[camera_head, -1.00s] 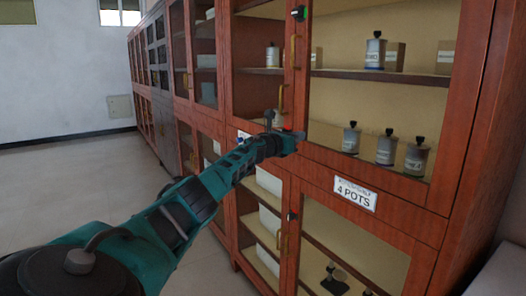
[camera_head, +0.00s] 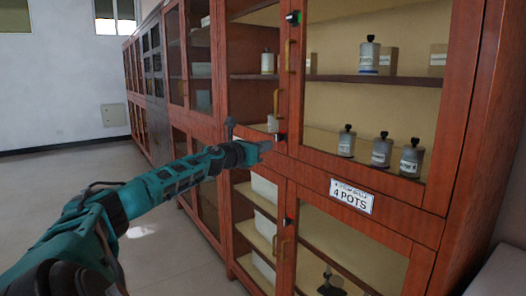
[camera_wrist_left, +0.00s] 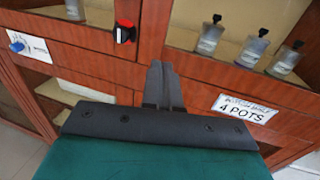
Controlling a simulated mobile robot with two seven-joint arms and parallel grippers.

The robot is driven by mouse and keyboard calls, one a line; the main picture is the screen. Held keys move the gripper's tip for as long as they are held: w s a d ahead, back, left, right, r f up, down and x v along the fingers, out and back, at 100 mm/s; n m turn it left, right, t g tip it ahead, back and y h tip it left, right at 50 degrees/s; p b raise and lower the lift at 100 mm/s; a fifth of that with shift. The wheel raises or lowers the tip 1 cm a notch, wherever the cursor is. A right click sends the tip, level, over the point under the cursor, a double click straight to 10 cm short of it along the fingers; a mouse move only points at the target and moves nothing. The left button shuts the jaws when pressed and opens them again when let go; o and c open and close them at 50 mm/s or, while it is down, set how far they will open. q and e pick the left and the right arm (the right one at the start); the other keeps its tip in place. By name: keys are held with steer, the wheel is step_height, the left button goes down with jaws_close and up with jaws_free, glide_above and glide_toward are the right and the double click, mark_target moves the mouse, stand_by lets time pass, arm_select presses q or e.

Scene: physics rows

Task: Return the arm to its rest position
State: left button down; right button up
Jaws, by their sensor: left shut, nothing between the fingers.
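My left arm comes in from the left in the head view, stretched out toward the wooden cabinet (camera_head: 310,165). My left gripper (camera_head: 268,145) is shut and empty, in front of the rail between the upper and lower doors. In the left wrist view the closed fingers (camera_wrist_left: 162,85) point at the cabinet front, left of the "4 POTS" label (camera_wrist_left: 245,108). I cannot tell the exact gap to the wood. My right gripper is not in view.
Three grey pots (camera_head: 381,150) stand on the lower shelf behind the glass; another pot (camera_head: 369,56) is higher up. Brass handles (camera_head: 287,55) stick out from the doors. White bins (camera_head: 264,222) sit in the lower cabinet. Open floor (camera_head: 150,245) lies to the left.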

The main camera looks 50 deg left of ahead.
arm_select(q)
steer(key=shift+s, duration=0.2)
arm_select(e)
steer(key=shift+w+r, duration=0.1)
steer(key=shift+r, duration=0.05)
arm_select(q)
steer(key=s+d+f+n+g+h+p, duration=0.3)
steer(key=d+f+n, duration=0.9)
steer(key=d+f, duration=1.4)
steer(key=s+d+f+n+g, duration=0.1)
steer(key=s+d+f+n, duration=0.2)
steer(key=s+d+n, duration=0.3)
steer(key=s+d+f+n+g+h+p, duration=0.1)
steer(key=s+d+f+n, duration=0.3)
steer(key=s+d+n, duration=0.3)
steer(key=s+d+f+n+g, duration=0.2)
steer(key=s+d+f+n, duration=0.1)
steer(key=s+d+n, duration=0.3)
steer(key=s+d, duration=0.2)
steer(key=d, duration=0.1)
steer(key=shift+d+f+n+h, duration=0.3)
steer(key=shift+f+h, duration=0.1)
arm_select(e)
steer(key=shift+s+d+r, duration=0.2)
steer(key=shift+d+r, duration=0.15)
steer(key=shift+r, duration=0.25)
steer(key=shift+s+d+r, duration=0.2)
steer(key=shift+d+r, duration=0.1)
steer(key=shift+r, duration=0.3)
